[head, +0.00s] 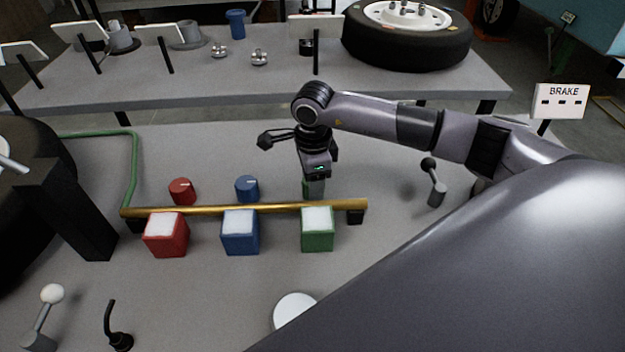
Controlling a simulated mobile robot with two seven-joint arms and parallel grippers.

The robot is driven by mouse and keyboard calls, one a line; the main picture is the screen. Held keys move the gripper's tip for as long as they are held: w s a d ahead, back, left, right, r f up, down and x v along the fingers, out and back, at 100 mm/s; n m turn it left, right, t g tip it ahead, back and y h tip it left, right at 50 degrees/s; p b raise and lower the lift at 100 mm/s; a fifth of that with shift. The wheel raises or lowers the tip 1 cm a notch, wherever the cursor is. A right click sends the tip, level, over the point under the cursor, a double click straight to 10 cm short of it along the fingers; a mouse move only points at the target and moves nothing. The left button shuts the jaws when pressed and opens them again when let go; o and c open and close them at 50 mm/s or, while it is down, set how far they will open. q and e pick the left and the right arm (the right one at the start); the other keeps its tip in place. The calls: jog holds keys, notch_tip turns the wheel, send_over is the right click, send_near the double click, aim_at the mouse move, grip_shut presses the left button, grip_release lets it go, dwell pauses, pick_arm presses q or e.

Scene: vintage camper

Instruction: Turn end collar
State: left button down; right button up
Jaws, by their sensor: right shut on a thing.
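A brass rod (265,208) lies across the grey table, with a black piece (356,216) at its right end. Behind the rod stand a red round knob (181,191) and a blue one (247,188). My right gripper (315,190) points down behind the rod's right part. It is shut on a small green piece (306,188), mostly hidden by the fingers, in line with the red and blue knobs. I cannot tell which part is the end collar. My left gripper is not in view.
Red (166,240), blue (240,238) and green (317,236) blocks with white tops stand along the rod's front. A green pipe (133,165) bends down at the rod's left end. A black-knobbed lever (435,185) stands right of my gripper. A white disc (295,309) lies in front.

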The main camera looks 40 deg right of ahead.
jog(key=o, duration=1)
jog(key=shift+o, duration=0.2)
jog(key=shift+r, duration=0.15)
notch_tip(320, 180, up, 7)
jog(key=shift+s+b, duration=0.15)
jog(key=shift+b, duration=0.2)
